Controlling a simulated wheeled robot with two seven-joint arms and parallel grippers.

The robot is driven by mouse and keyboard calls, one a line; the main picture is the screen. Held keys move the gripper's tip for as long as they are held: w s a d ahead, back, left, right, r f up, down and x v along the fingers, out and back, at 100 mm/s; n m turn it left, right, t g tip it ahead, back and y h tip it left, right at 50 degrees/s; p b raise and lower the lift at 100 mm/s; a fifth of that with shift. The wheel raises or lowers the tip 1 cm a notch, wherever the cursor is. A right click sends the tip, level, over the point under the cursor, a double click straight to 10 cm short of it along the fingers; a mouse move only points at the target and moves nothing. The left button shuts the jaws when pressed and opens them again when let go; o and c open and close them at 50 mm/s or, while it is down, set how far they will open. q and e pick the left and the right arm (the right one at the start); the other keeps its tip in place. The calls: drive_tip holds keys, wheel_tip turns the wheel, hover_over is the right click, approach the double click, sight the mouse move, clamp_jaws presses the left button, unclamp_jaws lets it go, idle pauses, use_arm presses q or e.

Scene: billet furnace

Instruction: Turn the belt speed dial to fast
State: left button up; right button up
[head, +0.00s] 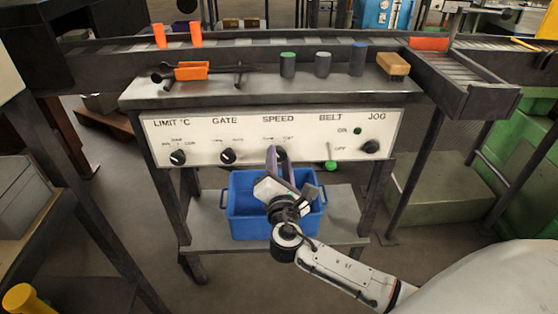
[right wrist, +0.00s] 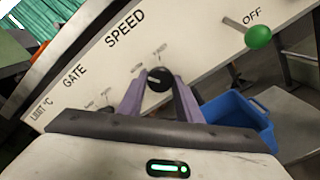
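The black speed dial (right wrist: 159,80) is on the white control panel (head: 210,130), under the word SPEED. In the right wrist view its white mark points left, roughly towards the left of its two small labels. Those labels are too blurred to read surely. In the head view the dial (head: 280,154) is partly hidden by my right gripper (head: 281,158). The gripper's two purple-grey fingers stand on either side of the dial, with the dial between their tips. The fingers look spread, and I cannot see firm contact. My left gripper is not in view.
Beside it are the limit dial (head: 178,157), gate dial (head: 228,155), green-knobbed belt lever (head: 330,163) and jog knob (head: 370,147). A blue bin (head: 243,217) sits on the shelf below. Tongs (head: 210,71) and several cylinders lie or stand on the bench above.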

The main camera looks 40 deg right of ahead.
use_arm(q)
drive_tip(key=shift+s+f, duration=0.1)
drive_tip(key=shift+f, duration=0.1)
use_arm(e)
drive_tip(key=shift+f, duration=0.1)
drive_tip(key=shift+m+b, duration=0.3)
drive_tip(key=m+b, duration=0.2)
drive_tip(key=m, duration=0.1)
drive_tip(key=shift+f+m+b, duration=0.1)
drive_tip(key=shift+m+b, duration=0.3)
drive_tip(key=m+b, duration=0.1)
drive_tip(key=m, duration=0.1)
drive_tip(key=shift+m+b, duration=0.4)
drive_tip(key=m+b, duration=0.1)
drive_tip(key=m, duration=0.1)
drive_tip(key=shift+m+b, duration=0.3)
drive_tip(key=shift+b, duration=0.05)
drive_tip(key=m+b, duration=0.1)
drive_tip(key=m, duration=0.1)
drive_tip(key=shift+m, duration=0.4)
use_arm(q)
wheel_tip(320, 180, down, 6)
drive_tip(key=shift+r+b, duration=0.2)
drive_tip(key=shift+b, duration=0.35)
use_arm(e)
drive_tip(key=shift+r+m, duration=0.2)
drive_tip(key=shift+m, duration=0.4)
